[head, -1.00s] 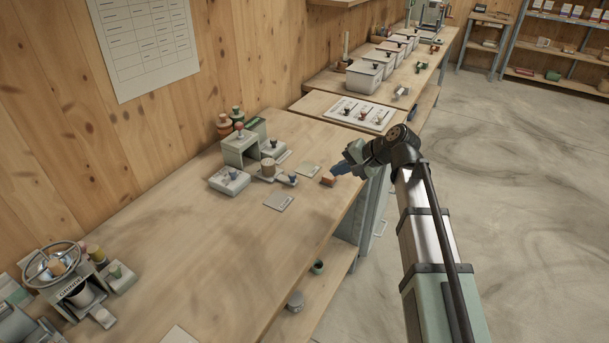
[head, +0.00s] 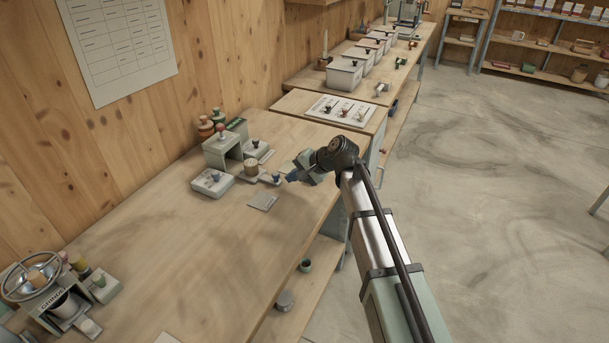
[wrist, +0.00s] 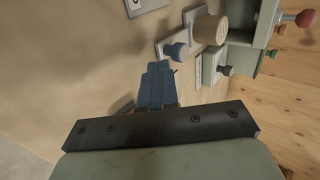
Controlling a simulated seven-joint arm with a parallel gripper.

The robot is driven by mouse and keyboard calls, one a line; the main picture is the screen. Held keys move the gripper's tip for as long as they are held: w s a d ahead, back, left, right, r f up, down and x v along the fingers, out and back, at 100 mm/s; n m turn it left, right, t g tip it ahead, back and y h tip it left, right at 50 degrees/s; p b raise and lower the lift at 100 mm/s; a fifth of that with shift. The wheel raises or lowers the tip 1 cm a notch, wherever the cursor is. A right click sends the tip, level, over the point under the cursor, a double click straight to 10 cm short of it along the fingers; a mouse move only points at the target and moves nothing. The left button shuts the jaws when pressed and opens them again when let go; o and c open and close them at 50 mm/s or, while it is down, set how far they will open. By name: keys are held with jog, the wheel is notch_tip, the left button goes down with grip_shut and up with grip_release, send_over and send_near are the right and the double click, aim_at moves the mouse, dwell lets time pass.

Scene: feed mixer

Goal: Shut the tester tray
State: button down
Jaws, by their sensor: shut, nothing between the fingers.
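The tester (head: 218,150) is a pale grey-green box with a red knob on top, on the wooden bench. Its tray (head: 264,177) is pulled out toward the bench's front, carrying a tan cylinder (head: 251,168) and a blue knob (head: 276,177) at its outer end. In the wrist view the tray (wrist: 190,38), cylinder (wrist: 210,27) and blue knob (wrist: 177,51) lie just beyond my fingertips. My gripper (head: 289,177) has its blue fingers shut and empty, pointing at the knob end. In the wrist view its tips (wrist: 160,66) are very near the knob; contact cannot be told.
A flat grey scale-like box (head: 212,182) sits left of the tray, and a small box with a dark knob (head: 258,150) behind it. A grey card (head: 264,201) lies in front. The bench's left middle is clear.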

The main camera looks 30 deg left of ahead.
aim_at(256, 163)
jog(key=shift+a, duration=1)
jog(key=a, duration=1)
jog(key=shift+w+a, duration=0.15)
jog(key=shift+a+r, duration=0.1)
jog(key=shift+a, duration=0.4)
jog(key=shift+s+d, duration=0.2)
jog(key=shift+d, duration=0.35)
jog(key=d, duration=0.4)
jog(key=shift+d+r, duration=0.25)
jog(key=shift+r, duration=0.1)
jog(key=v, duration=0.9)
jog(key=shift+w, duration=0.15)
